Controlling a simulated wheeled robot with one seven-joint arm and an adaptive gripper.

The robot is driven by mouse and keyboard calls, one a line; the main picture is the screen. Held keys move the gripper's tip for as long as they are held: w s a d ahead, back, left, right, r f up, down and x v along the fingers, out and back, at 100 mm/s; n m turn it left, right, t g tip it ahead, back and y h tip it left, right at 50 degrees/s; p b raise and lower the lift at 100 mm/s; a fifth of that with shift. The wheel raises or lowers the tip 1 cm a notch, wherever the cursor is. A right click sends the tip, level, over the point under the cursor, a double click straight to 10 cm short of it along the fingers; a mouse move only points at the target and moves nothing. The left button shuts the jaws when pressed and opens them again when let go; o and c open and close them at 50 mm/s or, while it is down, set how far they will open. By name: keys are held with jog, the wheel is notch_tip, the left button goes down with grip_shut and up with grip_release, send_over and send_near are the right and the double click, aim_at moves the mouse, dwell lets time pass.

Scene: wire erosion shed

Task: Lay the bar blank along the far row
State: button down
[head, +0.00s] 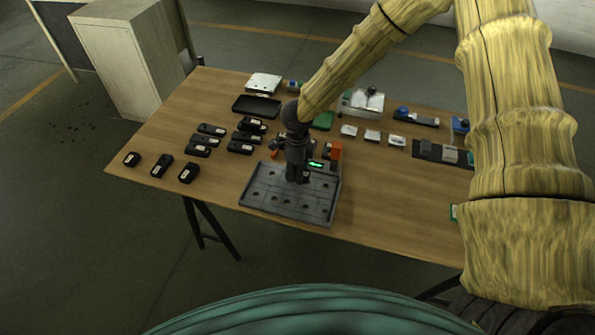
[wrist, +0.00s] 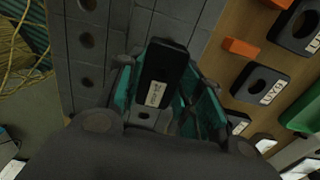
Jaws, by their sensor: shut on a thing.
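My gripper (head: 297,176) is over the grey gridded plate (head: 262,201) near the table's front edge. In the wrist view its teal fingers (wrist: 163,88) are shut on a black bar blank (wrist: 166,62) with a small pale label. The bar shows no hole on its visible face. It is over the plate (wrist: 84,62), which has rows of round dark holes. One hole shows just below the bar's near end. I cannot tell whether the bar touches the plate. In the head view my gripper mostly hides the bar.
A black tray (head: 256,106) and small pale pieces (head: 372,135) lie farther back.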

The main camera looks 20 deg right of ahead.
jog(key=shift+f, duration=0.6)
jog(key=shift+f, duration=0.1)
jog(key=c, duration=1)
grip_release()
jog(key=shift+o, duration=0.2)
notch_tip(320, 180, up, 12)
jog(key=b, duration=0.2)
